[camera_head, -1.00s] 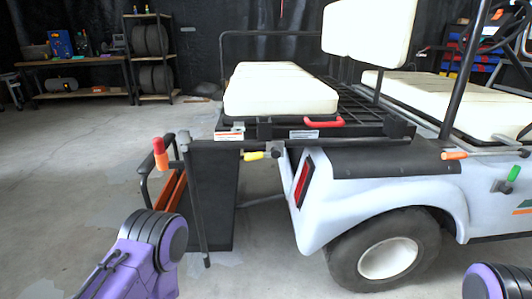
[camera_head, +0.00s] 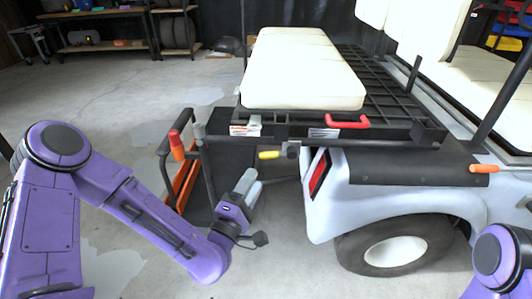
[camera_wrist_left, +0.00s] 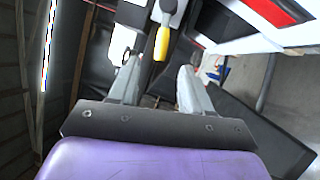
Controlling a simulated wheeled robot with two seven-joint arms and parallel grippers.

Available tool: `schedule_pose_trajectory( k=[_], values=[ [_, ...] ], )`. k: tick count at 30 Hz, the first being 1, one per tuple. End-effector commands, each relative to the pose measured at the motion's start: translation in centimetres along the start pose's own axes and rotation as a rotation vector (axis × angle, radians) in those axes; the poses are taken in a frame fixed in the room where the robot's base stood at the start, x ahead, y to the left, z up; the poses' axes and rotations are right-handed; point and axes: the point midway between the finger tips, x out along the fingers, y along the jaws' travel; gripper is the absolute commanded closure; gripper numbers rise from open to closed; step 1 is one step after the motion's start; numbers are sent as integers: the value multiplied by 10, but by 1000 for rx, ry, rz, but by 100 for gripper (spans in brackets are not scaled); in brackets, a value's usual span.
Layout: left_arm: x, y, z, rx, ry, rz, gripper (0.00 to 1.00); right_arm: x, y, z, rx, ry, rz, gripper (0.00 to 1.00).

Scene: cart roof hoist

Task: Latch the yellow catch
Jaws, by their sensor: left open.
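The yellow catch (camera_head: 269,155) is a short yellow handle on a dark metal mount at the rear corner of the cart, under the deck edge. It sticks out to the left in the head view. In the left wrist view the yellow catch (camera_wrist_left: 162,43) lies ahead of the fingers, between their lines. My left gripper (camera_head: 250,184) is below and a little left of the catch, apart from it. Its two fingers (camera_wrist_left: 158,80) are spread and empty. My right gripper is out of view; only part of my right arm shows at the lower right.
A red handle (camera_head: 347,122) is on the deck's rear edge. A red-topped lever (camera_head: 176,145) and a black tailgate panel (camera_head: 230,165) stand left of the catch. The white cart body (camera_head: 400,203) with its wheel is to the right. An orange handle (camera_head: 484,168) sits further right.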

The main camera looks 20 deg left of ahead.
Motion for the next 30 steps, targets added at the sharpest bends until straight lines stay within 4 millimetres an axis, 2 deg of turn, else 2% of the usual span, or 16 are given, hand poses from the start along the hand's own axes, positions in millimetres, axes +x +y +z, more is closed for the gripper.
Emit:
schedule_pose_trajectory(
  k=[6, 10, 15, 22, 26, 27, 30],
  values=[
    [50, 0, -1, 5, 1, 0, 52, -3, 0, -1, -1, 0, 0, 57],
    [72, -2, 0, 6, -1, -2, 52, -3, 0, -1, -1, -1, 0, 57],
    [85, -2, -1, 5, 0, -4, 52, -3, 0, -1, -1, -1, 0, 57],
    [86, -2, 0, 5, -1, -5, 52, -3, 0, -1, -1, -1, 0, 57],
    [86, -2, 0, 5, -1, -6, 94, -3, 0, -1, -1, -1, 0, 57],
    [86, -2, 0, 5, -1, -6, 100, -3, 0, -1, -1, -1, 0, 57],
    [86, -2, 0, 5, -1, -6, 100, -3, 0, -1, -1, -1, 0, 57]
  ],
)
